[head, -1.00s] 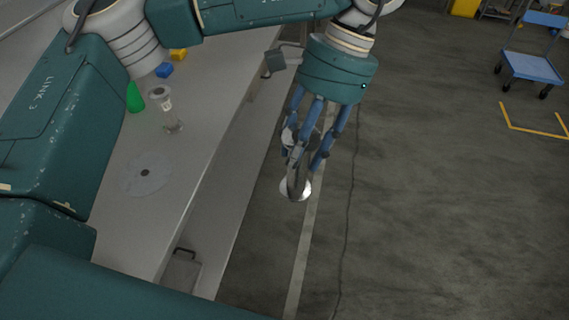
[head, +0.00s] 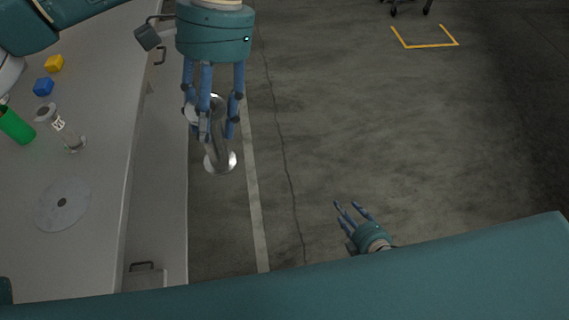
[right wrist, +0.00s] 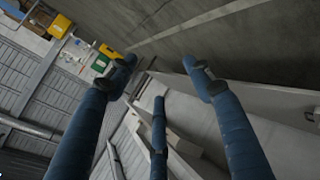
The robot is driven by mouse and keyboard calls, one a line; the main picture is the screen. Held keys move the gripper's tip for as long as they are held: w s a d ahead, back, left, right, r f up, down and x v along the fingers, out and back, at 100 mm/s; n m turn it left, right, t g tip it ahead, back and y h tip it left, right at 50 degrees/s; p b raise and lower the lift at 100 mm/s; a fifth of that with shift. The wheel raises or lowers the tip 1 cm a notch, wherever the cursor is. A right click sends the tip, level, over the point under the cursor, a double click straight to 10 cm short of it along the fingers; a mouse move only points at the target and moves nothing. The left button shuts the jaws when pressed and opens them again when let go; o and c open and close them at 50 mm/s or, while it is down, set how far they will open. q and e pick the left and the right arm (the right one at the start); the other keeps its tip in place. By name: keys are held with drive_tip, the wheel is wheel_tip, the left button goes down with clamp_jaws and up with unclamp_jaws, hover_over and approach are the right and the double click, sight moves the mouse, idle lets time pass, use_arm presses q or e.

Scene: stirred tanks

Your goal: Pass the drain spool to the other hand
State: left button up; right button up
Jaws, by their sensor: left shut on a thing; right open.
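My left gripper (head: 208,125) hangs fingers-down and is shut on the drain spool, a curved silvery metal pipe with flanged ends. The spool's lower flange (head: 220,162) shows below the fingers; its upper part is partly hidden by them. They are held in front of the bench's edge, with the floor behind. My right gripper (head: 352,214) is low and to the right, well apart from the spool. Its fingers are spread, open and empty. In the right wrist view its fingers (right wrist: 165,88) have nothing between them, and the spool does not show.
The grey bench (head: 105,140) on the left carries a straight flanged metal piece (head: 62,128), a green cylinder (head: 16,125), a blue block (head: 43,87), a yellow block (head: 54,63) and a flat disc (head: 62,203). Open floor (head: 370,130) lies to the right.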

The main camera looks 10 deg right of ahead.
drive_tip(key=w+a+r+n+t+y, duration=0.1)
drive_tip(key=w+a+r+n+y, duration=0.15)
drive_tip(key=r+n, duration=0.45)
drive_tip(key=w+a+r+n+t+y, duration=0.1)
drive_tip(key=a+r+n+y, duration=0.25)
drive_tip(key=r, duration=0.85)
drive_tip(key=w+a+r+n+t+y, duration=0.15)
drive_tip(key=a+r+n, duration=0.3)
drive_tip(key=r, duration=0.45)
drive_tip(key=n+g+y, duration=0.7)
drive_tip(key=n, duration=1.2)
approach(221, 153)
drive_tip(key=x, duration=1)
drive_tip(key=shift+a, duration=0.2)
drive_tip(key=c, duration=0.8)
use_arm(q)
drive_tip(key=o, duration=1.6)
drive_tip(key=shift+c, duration=0.2)
use_arm(e)
drive_tip(key=c, duration=0.4)
